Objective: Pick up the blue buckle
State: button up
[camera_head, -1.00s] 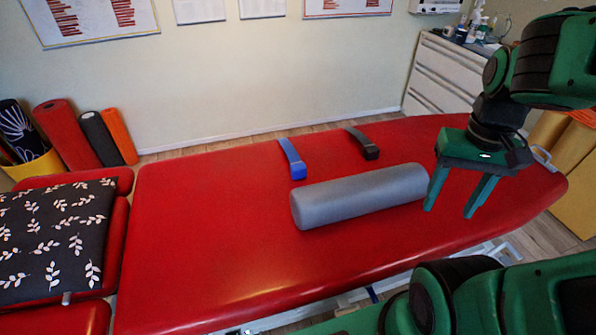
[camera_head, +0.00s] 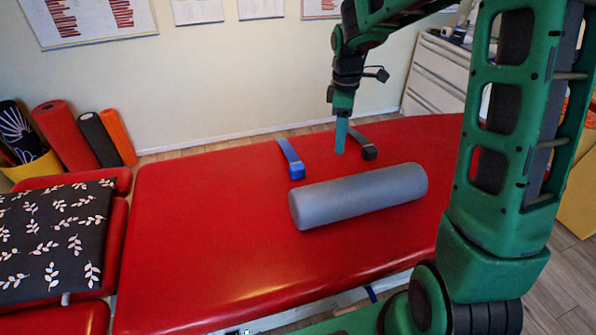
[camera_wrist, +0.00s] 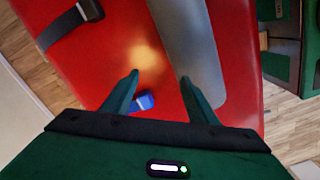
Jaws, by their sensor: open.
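The blue buckle (camera_head: 297,171) sits at the near end of a blue strap (camera_head: 288,151) on the red treatment table, left of the black buckle. In the wrist view the blue buckle (camera_wrist: 146,102) shows between my fingers, nearer the palm edge in the picture than the tips, and partly covered by the left finger. My gripper (camera_head: 340,150) is open and empty, pointing down above the table, to the right of the blue buckle. Its fingertips (camera_wrist: 159,78) are apart in the wrist view. In the head view the fingers overlap.
A grey foam roller (camera_head: 358,196) lies in front of the buckles. The black buckle (camera_head: 369,152) on its dark strap is close to my gripper. The red table (camera_head: 220,240) is clear at front left. A patterned cushion (camera_head: 55,238) lies on the left section.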

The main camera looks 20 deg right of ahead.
jog(key=w+a+f+n+y, duration=0.2)
jog(key=w+a+f+n, duration=0.4)
jog(key=w+a, duration=0.25)
send_over(297, 165)
jog(key=d, duration=0.1)
notch_tip(297, 165, down, 4)
jog(key=shift+f, duration=0.2)
jog(key=shift+s+a+f, duration=0.1)
jog(key=shift+a+f, duration=0.1)
jog(key=shift+f, duration=0.85)
jog(key=shift+a+f, duration=0.15)
jog(key=shift+f, duration=0.85)
jog(key=shift+s+a+f, duration=0.1)
jog(key=shift+a+f, duration=0.1)
jog(key=shift+f, duration=0.85)
jog(key=shift+c, duration=0.7)
jog(key=shift+w, duration=0.1)
jog(key=c, duration=1)
jog(key=shift+r, duration=0.1)
jog(key=shift+c, duration=0.2)
